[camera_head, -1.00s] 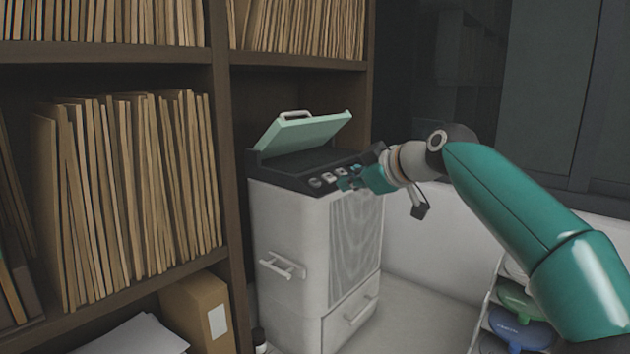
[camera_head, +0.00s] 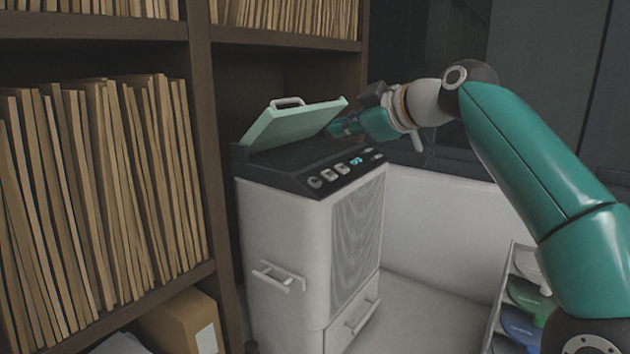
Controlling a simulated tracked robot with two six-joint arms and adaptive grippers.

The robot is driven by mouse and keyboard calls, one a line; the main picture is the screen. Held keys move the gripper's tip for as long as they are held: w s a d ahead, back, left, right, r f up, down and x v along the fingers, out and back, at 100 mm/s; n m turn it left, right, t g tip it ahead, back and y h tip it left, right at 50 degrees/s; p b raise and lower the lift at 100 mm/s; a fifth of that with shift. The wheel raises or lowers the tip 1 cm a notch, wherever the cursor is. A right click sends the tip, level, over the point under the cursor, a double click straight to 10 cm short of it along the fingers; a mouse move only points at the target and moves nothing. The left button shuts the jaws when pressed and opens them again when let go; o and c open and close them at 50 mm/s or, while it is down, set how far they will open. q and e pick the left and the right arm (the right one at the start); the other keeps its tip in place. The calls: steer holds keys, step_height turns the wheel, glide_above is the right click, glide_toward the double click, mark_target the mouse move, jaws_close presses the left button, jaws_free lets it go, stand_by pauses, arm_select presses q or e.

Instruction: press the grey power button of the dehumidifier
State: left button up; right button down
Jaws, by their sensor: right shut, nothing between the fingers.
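The dehumidifier (camera_head: 290,236) is a white cabinet with a dark control panel (camera_head: 285,181) on top. A row of small buttons (camera_head: 328,171) in grey and white runs along the panel's front edge. A small cyan-lit element (camera_head: 357,161) shows among them toward the right. I cannot tell which one is the power button. My right gripper (camera_head: 334,129) is shut and empty. It hovers above the back right of the panel, next to the raised lid's right edge, apart from the buttons. My left gripper is not in view.
The pale green lid (camera_head: 292,122) stands tilted open at the panel's back. A wooden shelf (camera_head: 203,150) with folders stands close on the left. A rack (camera_head: 520,300) with coloured items is at the lower right. The floor between is clear.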

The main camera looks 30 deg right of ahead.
mark_target(315, 182)
steer(key=w+f+b, duration=0.1)
steer(key=f, duration=0.1)
steer(key=w+a+f+b, duration=0.1)
steer(key=f, duration=0.2)
steer(key=w+f+b, duration=0.1)
steer(key=f+b, duration=0.1)
steer(key=shift+w+a+f, duration=0.15)
steer(key=shift+a+f, duration=0.05)
steer(key=shift+f, duration=0.2)
steer(key=shift+w+f, duration=0.15)
steer(key=shift+f, duration=0.05)
stand_by(1.0)
steer(key=shift+w+a+f+b, duration=0.1)
steer(key=shift+f+b, duration=0.2)
steer(key=shift+b, duration=0.05)
